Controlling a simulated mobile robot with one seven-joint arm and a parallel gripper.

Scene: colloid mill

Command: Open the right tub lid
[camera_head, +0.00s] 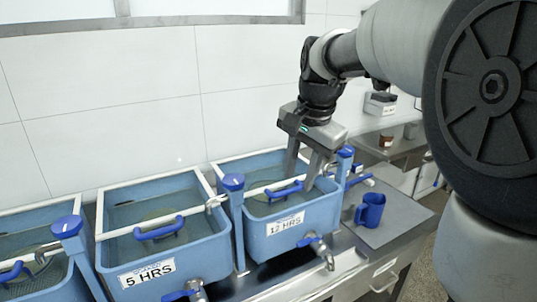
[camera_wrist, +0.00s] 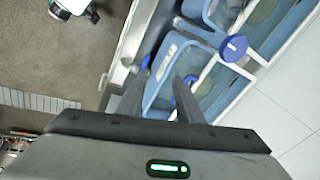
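The right tub (camera_head: 262,232) is blue and bears a "12 HRS" label (camera_head: 286,223). Its lid appears clear and flat, with a pale bar across it and a blue handle (camera_head: 286,190) near the front edge. The lid looks shut. My gripper (camera_head: 301,182) points down over the right part of this tub, its fingers apart with nothing between them, to the right of the handle.
The middle tub (camera_head: 165,250), labelled "5 HRS", and another tub (camera_head: 30,280) stand to the left. A blue-capped post (camera_head: 233,183) rises between tubs. A blue mug (camera_head: 369,210) stands on the metal counter (camera_head: 405,218) at right. The tiled wall is behind.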

